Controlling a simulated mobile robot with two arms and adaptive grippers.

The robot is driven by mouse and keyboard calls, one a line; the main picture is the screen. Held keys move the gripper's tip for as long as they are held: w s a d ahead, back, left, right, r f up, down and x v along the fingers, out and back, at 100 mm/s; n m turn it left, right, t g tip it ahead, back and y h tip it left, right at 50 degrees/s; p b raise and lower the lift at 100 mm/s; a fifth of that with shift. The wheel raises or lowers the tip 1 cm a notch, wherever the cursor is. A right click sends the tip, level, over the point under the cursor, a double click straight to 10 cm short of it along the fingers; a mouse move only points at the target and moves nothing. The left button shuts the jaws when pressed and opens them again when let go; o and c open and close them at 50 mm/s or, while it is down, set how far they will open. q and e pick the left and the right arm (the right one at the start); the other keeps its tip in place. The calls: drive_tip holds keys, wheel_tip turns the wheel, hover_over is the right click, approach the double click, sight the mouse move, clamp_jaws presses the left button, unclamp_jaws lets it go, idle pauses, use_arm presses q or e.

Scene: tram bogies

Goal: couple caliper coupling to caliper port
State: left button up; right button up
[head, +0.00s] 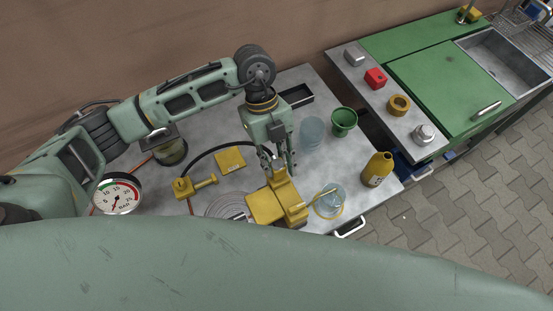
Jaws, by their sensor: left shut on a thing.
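My left gripper (277,163) points down over the grey bench and is shut on a small part that its fingers mostly hide. A black hose (212,149) arcs from a yellow fitting (187,187) on the left to the gripper, so the held part looks like the caliper coupling. The yellow caliper block (266,206) sits on the bench just below the fingertips. The caliper port is probably on its upper side; I cannot tell whether the held part touches it. My right gripper is not in view.
A pressure gauge (117,194) and a dark jar (171,152) are at left. A clear vessel (331,201), yellow bottle (377,169), green cup (344,121) and clear cup (312,133) stand to the right.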

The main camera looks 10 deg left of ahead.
use_arm(q)
drive_tip(key=shift+f+b, duration=0.35)
drive_tip(key=shift+f, duration=0.2)
drive_tip(key=o, duration=1.2)
drive_tip(key=shift+c, duration=0.2)
drive_tip(key=v, duration=1.2)
